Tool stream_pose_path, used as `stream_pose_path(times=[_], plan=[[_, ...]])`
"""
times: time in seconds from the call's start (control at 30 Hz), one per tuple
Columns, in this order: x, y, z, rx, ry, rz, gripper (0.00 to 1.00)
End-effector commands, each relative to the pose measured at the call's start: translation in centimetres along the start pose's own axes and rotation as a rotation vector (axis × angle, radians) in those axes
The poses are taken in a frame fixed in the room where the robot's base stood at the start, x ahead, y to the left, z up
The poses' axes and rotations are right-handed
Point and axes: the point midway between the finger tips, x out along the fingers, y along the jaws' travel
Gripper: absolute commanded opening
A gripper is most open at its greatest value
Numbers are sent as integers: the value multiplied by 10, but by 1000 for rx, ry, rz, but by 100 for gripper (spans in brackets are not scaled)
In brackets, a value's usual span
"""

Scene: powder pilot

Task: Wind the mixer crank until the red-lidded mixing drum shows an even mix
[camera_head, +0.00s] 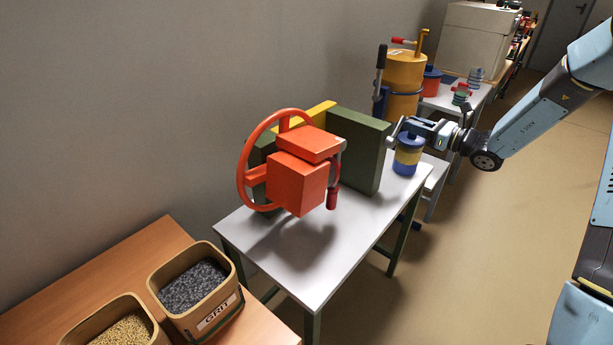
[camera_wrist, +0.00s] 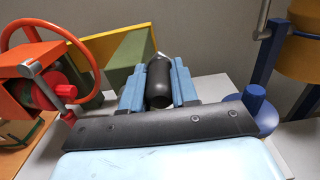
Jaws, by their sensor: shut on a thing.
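My gripper (camera_head: 398,131) is at the far end of the near white table, beside a green block (camera_head: 358,150). In the wrist view its blue fingers (camera_wrist: 158,85) are shut on a dark cylindrical grip (camera_wrist: 159,84); what this belongs to is unclear. An orange boxed machine (camera_head: 297,182) with a red handwheel (camera_head: 243,165) carries a crank with a red handle (camera_head: 332,198), apart from my gripper. No mix is visible.
A yellow drum (camera_head: 405,78) and a dark-handled lever (camera_head: 381,60) are behind. A grit bin (camera_head: 200,315) and a grain bin (camera_head: 150,322) sit at lower left. The floor at right is clear.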

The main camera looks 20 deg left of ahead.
Motion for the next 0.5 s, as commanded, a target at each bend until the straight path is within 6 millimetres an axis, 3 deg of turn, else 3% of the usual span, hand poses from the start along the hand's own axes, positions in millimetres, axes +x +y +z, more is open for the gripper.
stream_pose_path(times=[0.3, 0.5], plan=[[2, 30, 14, 3, 3, 13, 0], [2, 40, 20, 4, 3, 10, 0]])
